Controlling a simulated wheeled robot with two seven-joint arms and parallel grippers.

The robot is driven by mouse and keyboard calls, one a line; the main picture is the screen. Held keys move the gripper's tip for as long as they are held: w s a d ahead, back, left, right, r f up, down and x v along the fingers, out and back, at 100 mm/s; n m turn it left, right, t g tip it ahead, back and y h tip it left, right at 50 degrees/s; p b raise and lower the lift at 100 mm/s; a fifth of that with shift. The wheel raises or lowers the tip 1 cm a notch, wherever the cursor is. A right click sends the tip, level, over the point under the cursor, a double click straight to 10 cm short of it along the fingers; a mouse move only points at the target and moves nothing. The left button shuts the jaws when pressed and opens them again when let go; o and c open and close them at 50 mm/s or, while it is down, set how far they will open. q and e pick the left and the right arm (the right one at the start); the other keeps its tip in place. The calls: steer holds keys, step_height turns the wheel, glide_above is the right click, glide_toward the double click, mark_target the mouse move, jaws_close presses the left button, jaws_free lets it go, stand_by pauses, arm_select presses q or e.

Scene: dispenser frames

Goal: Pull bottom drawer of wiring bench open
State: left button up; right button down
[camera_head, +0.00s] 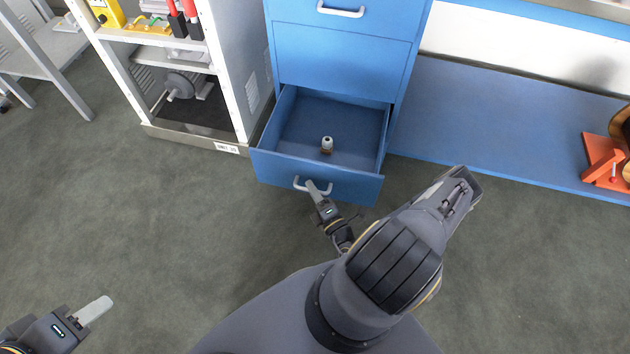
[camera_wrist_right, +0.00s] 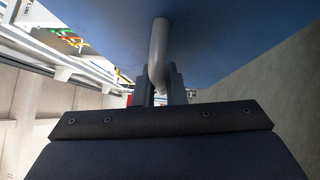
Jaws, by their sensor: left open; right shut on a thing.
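The bottom drawer (camera_head: 275,168) of the blue wiring bench (camera_head: 340,58) stands open, pulled well out from the cabinet. Its inside shows, with a small white and brown object (camera_head: 327,146) on the drawer floor. My right gripper (camera_head: 313,188) is at the front of the drawer, shut on its grey handle (camera_head: 298,183). In the right wrist view the handle (camera_wrist_right: 158,50) runs between the two fingers (camera_wrist_right: 160,85). My left gripper (camera_head: 92,312) is at the lower left, away from the bench; one pale finger shows clearly, and it is open and empty.
A grey shelf unit (camera_head: 218,80) with tools and boxes stands close to the left of the drawer. A blue low shelf (camera_head: 480,120) runs to the right, with an orange object (camera_head: 603,160) on it. The grey floor (camera_head: 180,220) in front is clear.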

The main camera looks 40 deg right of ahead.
steer(key=shift+s+a, duration=0.15)
steer(key=shift+a, duration=0.15)
steer(key=c, duration=1.5)
jaws_free()
steer(key=s+f+p, duration=0.1)
steer(key=s, duration=0.6)
steer(key=shift+s+a, duration=0.2)
steer(key=shift+s, duration=0.15)
